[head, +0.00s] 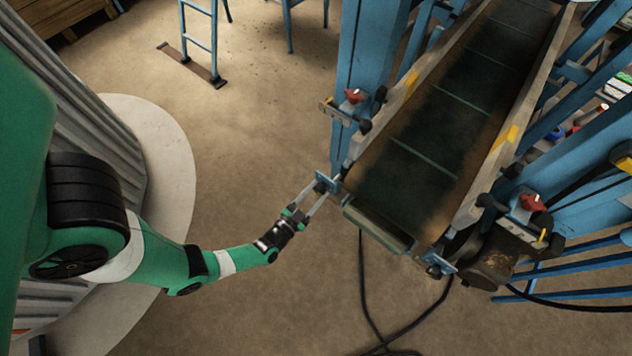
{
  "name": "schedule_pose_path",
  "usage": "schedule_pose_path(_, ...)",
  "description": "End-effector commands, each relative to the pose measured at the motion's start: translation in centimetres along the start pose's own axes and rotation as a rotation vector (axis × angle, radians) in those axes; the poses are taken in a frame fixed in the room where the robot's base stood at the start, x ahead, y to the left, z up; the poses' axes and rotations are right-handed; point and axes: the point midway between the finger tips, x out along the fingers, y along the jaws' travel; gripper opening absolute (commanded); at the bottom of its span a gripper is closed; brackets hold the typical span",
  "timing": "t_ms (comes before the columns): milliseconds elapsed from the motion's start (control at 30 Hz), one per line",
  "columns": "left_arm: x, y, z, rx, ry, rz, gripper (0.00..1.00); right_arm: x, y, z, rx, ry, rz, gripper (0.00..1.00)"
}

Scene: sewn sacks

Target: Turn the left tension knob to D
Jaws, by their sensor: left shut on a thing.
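The conveyor (415,155) with its dark belt runs from the middle toward the top right. At the left corner of its near end is a small blue bracket (326,182). My left gripper (318,197) reaches this bracket from the lower left, its pale fingers shut on the left tension knob there. The knob is mostly hidden by the fingers and bracket, and no letter or pointer can be read. A matching blue bracket with a black knob (435,271) is at the right corner of the near end. My right gripper is not in view.
A red switch (354,96) sits on the left blue post, another red switch (533,203) on the right. A black cable (372,318) hangs to the floor below the belt end. A blue ladder (201,40) stands at the back left. Floor left of the conveyor is open.

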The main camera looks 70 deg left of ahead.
Motion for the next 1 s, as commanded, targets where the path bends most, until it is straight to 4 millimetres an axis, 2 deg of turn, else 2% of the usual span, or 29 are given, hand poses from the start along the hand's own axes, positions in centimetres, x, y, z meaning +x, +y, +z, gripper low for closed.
schedule_pose_path(500,-0.03,0.0,0.04,0.457,-0.003,0.001,0.0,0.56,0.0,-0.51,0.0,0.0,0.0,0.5)
schedule_pose_path(700,-0.01,0.0,0.04,0.574,-0.002,0.001,0.0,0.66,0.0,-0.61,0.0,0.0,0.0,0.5)
schedule_pose_path(1000,-0.01,0.02,0.08,0.654,-0.002,0.002,0.0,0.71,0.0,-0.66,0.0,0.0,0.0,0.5)
